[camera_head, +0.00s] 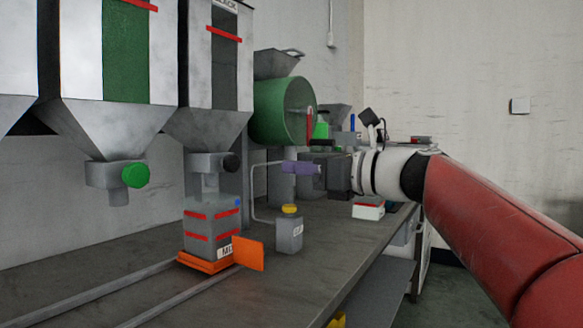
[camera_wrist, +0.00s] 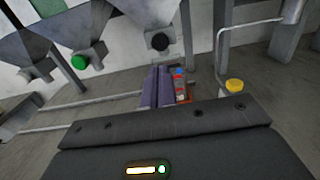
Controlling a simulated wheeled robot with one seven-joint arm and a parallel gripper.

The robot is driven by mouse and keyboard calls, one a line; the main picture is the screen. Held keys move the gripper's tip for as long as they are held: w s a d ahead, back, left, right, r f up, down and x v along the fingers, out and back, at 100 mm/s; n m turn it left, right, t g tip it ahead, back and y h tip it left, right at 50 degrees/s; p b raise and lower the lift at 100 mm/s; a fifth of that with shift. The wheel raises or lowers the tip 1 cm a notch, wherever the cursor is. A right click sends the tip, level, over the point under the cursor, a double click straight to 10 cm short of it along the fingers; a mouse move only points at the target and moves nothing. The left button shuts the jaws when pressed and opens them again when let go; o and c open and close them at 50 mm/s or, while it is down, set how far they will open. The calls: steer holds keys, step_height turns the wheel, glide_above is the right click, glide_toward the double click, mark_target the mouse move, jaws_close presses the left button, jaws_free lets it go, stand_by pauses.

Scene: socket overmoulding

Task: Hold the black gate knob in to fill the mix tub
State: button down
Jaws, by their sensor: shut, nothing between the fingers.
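The black gate knob (camera_head: 231,162) sticks out of the outlet under the hopper with the black strip (camera_head: 225,75). The knob also shows in the wrist view (camera_wrist: 160,41), just beyond my fingertips. The mix tub (camera_head: 211,230), grey with red bands, stands upright on an orange base (camera_head: 207,264) below that outlet. In the wrist view my fingers partly hide the tub (camera_wrist: 181,88). My gripper (camera_head: 285,167) has purple fingers, shut and empty. It points left toward the knob from the right, at about knob height, with a gap between them.
A green gate knob (camera_head: 135,175) sits on the hopper to the left. A grey bottle with a yellow cap (camera_head: 289,232) stands right of the tub, below my gripper. An orange plate (camera_head: 249,253) stands beside the tub. Rails (camera_head: 178,303) run along the bench. A bent pipe (camera_head: 254,190) rises behind the bottle.

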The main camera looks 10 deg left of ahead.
mark_target(235, 163)
steer(key=x, duration=1.1)
steer(key=shift+w+a+p, duration=0.15)
steer(key=shift+a+p, duration=0.05)
steer(key=shift+p, duration=0.15)
